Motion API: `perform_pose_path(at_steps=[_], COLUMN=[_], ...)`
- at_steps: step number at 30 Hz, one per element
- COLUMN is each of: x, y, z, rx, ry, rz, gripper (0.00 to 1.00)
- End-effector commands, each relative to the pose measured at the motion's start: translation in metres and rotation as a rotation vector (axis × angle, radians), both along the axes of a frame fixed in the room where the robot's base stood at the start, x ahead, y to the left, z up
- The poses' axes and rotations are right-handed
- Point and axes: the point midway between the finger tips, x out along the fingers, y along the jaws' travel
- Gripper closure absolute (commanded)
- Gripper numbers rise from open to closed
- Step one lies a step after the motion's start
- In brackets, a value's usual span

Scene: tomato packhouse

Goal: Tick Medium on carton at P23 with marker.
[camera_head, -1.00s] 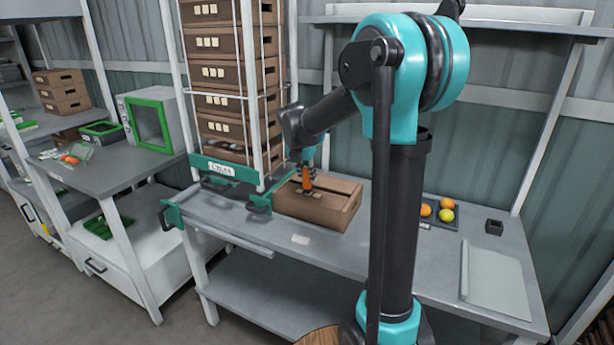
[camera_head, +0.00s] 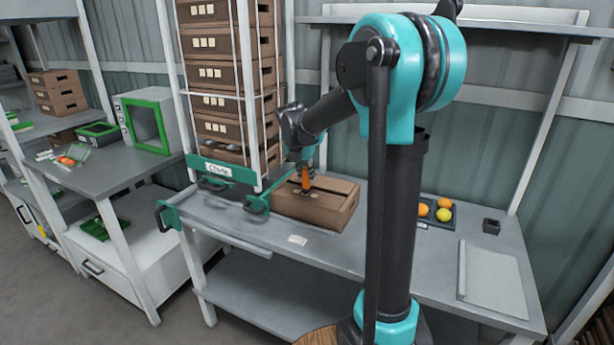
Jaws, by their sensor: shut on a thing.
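A brown carton (camera_head: 325,206) sits on the grey workbench, just right of the green-based chute rack. My gripper (camera_head: 306,172) is above the carton's top, pointing down. It is shut on an orange marker (camera_head: 306,180), which is held roughly upright. The marker's lower end is at or very near the carton's top face, by a small label area; I cannot tell whether it touches. The tick boxes and any writing on the carton are too small to read, and the gripper partly hides that spot.
The chute rack (camera_head: 222,168) holds several stacked cartons close left of the gripper. A dark tray (camera_head: 438,213) with fruit, a small black box (camera_head: 491,226) and a pale board (camera_head: 490,273) lie right on the bench (camera_head: 400,255). A white card (camera_head: 298,240) lies in front of the carton.

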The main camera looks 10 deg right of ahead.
Motion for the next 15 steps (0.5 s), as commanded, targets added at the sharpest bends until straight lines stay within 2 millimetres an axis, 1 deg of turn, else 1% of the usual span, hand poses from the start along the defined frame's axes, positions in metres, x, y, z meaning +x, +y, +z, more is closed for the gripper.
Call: perform_pose_path(at_steps=[15], x=[0.0], y=[0.0], z=[0.037], rx=[0.0], ry=[0.0], rz=[0.0], gripper=[1.0])
